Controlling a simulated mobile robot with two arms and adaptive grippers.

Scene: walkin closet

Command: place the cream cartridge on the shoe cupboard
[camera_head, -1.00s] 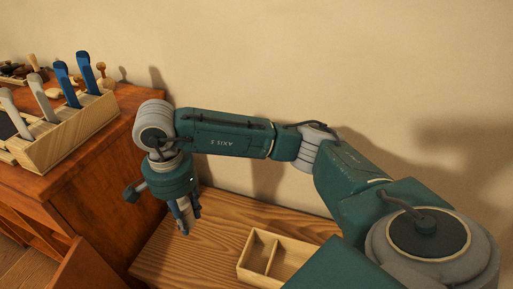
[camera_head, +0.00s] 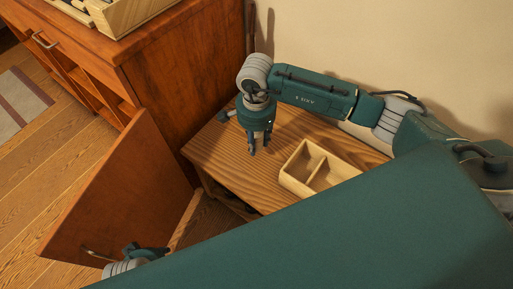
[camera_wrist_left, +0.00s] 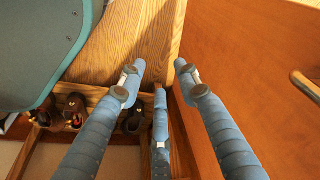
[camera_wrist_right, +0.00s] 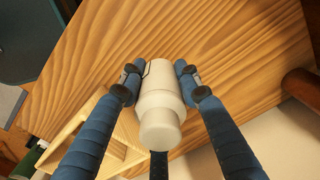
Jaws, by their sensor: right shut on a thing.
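The cream cartridge (camera_wrist_right: 158,106) is a pale bottle-like cylinder with a narrower end, between the blue fingers of my right gripper (camera_wrist_right: 158,72). In the head view, my right gripper (camera_head: 260,150) points down over the low wooden shoe cupboard (camera_head: 222,150); its fingers hide the cartridge there. I cannot tell whether the cartridge touches the wood. Shoes (camera_wrist_left: 75,110) show on a shelf under the cupboard's top in the left wrist view. My left gripper (camera_wrist_left: 158,72) is open and empty, near the cupboard's front edge and the orange-brown door.
A two-compartment wooden tray (camera_head: 317,168) sits on the cupboard right of my right gripper. A taller reddish cabinet (camera_head: 185,75) stands at left, with an open door (camera_head: 125,190) in front. Bare top remains around the gripper. The wall is close behind.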

